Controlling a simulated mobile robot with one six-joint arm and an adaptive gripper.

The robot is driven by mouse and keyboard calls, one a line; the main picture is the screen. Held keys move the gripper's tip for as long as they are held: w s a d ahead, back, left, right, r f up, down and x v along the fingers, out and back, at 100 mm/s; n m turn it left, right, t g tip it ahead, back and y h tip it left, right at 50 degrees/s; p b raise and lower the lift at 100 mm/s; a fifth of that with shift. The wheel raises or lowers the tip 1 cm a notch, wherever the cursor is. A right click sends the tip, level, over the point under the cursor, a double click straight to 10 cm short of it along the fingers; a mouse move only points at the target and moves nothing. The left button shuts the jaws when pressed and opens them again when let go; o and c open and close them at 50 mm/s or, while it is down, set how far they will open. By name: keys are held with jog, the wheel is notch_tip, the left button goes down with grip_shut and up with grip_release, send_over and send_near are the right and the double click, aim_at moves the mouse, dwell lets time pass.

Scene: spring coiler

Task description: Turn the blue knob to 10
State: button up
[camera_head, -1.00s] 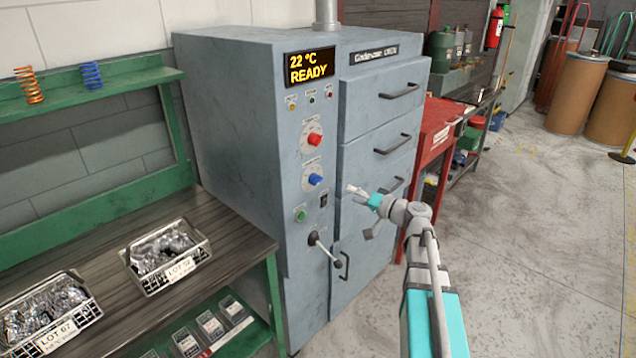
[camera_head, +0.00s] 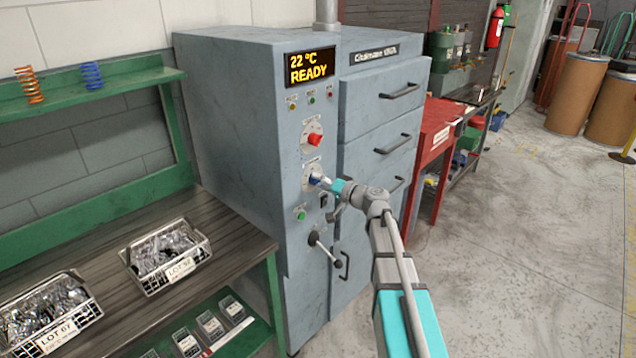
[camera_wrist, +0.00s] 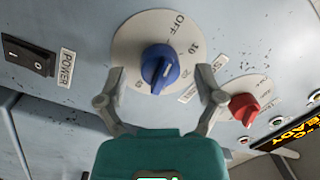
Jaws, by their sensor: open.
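The blue knob (camera_head: 315,178) is on the front of the grey-blue oven cabinet, below the red knob. In the wrist view the blue knob (camera_wrist: 160,66) sits on a round pale dial (camera_wrist: 130,45) marked OFF, 10, 20 and further numbers. The ridge of the knob runs roughly up and down in that view; which mark it points at is not clear. My gripper (camera_wrist: 160,80) is open, with one finger on each side of the knob and gaps visible between. In the head view my gripper (camera_head: 324,182) partly covers the knob.
A lever (camera_head: 322,246) sticks out below. Drawer handles (camera_head: 392,144) project at right. The display (camera_head: 309,67) reads 22 °C READY.

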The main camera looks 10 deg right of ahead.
dwell(0.3)
jog(key=c, duration=1.1)
jog(key=shift+a, duration=0.25)
jog(key=shift+c, duration=0.2)
jog(key=shift+d, duration=0.1)
jog(key=shift+m, duration=0.3)
jog(key=m+b, duration=0.1)
jog(key=m, duration=0.3)
jog(key=shift+d+f+t, duration=0.1)
jog(key=shift+t, duration=0.2)
jog(key=m+b, duration=0.1)
jog(key=m, duration=0.4)
jog(key=shift+m+t, duration=0.4)
